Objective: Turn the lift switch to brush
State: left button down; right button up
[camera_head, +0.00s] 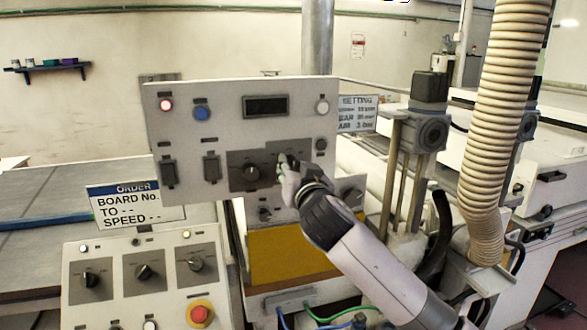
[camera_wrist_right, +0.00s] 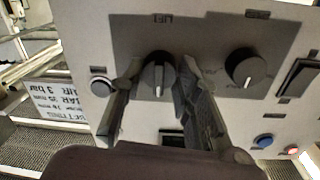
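The lift switch (camera_wrist_right: 157,75) is a round dark knob with a raised grip and a white pointer line, on a dark plate of the upright grey panel (camera_head: 220,95). Its label appears upside down in the right wrist view, where the pointer line runs down the picture. My right gripper (camera_head: 286,163) is at the panel and covers the switch in the head view. In the right wrist view its two fingers (camera_wrist_right: 155,82) stand on either side of the knob, apart enough to look open; contact cannot be told. My left gripper is not in view.
A second dark knob (camera_head: 250,175) sits beside the lift switch on the same panel. Rocker switches (camera_head: 212,167), a blue button (camera_head: 202,113) and a display (camera_head: 265,105) are close by. A lower console (camera_head: 110,290) has several knobs and a red stop button (camera_head: 200,314). A ribbed hose (camera_head: 500,110) hangs right.

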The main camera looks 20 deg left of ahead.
jog(key=c, duration=0.6)
jog(key=shift+n, duration=0.3)
jog(key=n, duration=1)
jog(key=shift+f+y+p, duration=0.1)
jog(key=shift+y+p, duration=0.2)
jog(key=shift+p, duration=0.1)
jog(key=shift+n, duration=0.5)
jog(key=o, duration=1.2)
